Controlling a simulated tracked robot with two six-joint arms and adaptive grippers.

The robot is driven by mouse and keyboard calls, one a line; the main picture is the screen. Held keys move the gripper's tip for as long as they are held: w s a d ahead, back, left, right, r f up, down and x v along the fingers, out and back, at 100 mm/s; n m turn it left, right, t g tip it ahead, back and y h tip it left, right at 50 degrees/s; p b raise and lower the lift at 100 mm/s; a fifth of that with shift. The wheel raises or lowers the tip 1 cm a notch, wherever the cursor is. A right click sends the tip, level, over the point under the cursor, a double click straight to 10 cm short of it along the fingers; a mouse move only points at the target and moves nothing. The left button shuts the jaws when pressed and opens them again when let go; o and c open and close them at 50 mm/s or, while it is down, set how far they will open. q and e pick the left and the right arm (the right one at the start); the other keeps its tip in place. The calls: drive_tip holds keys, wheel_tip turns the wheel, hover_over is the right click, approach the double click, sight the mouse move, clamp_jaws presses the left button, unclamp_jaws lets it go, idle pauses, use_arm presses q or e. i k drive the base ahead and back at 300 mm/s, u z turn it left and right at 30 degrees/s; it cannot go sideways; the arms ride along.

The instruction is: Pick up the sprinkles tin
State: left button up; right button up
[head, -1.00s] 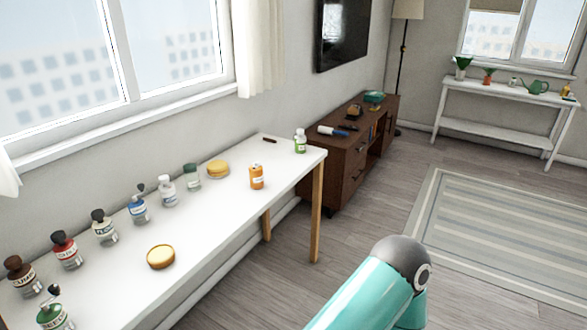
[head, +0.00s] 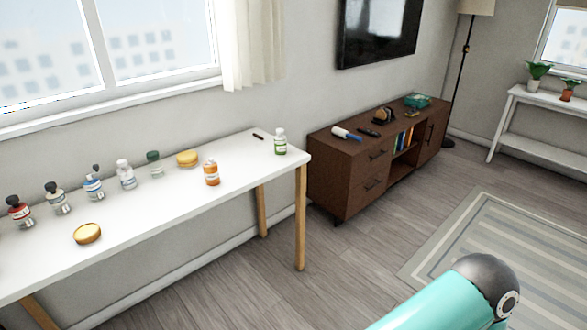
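No tin in the head view can be read as the sprinkles tin; the labels are too small. On the white table are an orange container with a pale top (head: 211,172), a low round yellow-topped tin or dish (head: 87,234) near the front edge, and a similar round yellow one (head: 187,158) at the back. Which of these, if any, is the sprinkles tin I cannot tell. Neither gripper is in view. Only a teal link of my arm shows at the bottom right, well apart from the table.
The white table (head: 150,215) also carries several bottles along its back edge, a green-labelled bottle (head: 280,141) at its right end and a small dark stick (head: 258,136). A brown cabinet (head: 345,175) stands beyond. Floor between table and striped rug (head: 490,255) is clear.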

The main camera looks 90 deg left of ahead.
sight(212, 174)
drive_tip(key=z, duration=0.5)
drive_tip(key=i, duration=0.4)
drive_tip(key=u, duration=2.7)
drive_tip(key=i, duration=0.25)
drive_tip(key=u, duration=1.85)
drive_tip(key=k, duration=0.65)
drive_tip(key=u, duration=0.3)
drive_tip(key=i, duration=1.95)
drive_tip(key=z, duration=0.3)
